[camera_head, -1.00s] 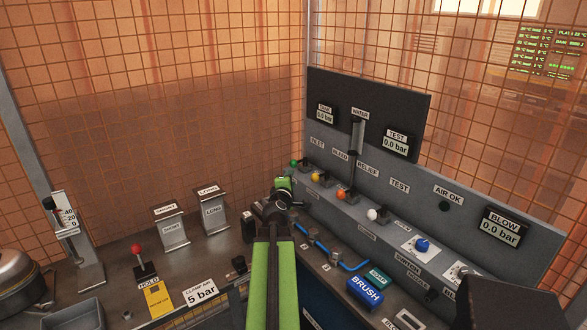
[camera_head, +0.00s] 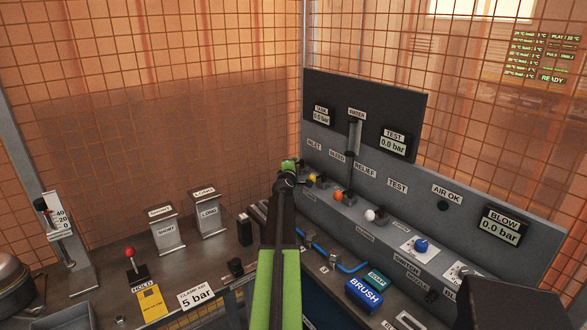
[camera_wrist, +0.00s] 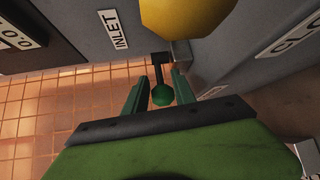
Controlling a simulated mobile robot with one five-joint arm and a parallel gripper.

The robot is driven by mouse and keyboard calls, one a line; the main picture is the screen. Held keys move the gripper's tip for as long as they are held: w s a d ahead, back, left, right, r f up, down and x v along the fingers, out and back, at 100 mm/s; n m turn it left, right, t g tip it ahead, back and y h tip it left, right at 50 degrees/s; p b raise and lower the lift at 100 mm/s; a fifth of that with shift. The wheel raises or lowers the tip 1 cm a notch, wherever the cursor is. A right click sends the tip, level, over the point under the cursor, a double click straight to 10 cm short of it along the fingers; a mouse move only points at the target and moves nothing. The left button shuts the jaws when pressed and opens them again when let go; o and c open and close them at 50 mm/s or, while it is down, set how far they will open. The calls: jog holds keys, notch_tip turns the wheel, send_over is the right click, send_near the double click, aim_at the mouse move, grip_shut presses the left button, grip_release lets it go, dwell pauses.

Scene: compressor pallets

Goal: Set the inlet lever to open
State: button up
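The inlet lever has a green ball knob (camera_wrist: 162,95) on a dark arm below the INLET label (camera_wrist: 119,30) in the wrist view. My gripper (camera_wrist: 160,88) has one finger on each side of this knob, and the fingers look apart from it. In the head view my gripper (camera_head: 288,166) is at the far end of the lever row and covers the inlet lever. The INLET label (camera_head: 314,145) shows on the panel above it there. The lever's exact setting is hard to tell.
The yellow bleed knob (camera_wrist: 188,12) is very close beside my gripper. Orange (camera_head: 338,196) and white (camera_head: 370,215) knobs follow along the panel. A blue hose (camera_head: 340,262) and brush holder (camera_head: 364,293) lie right of my arm. Wire mesh stands behind.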

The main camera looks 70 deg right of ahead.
jog(key=shift+c, duration=0.2)
grip_shut()
dwell(1.2)
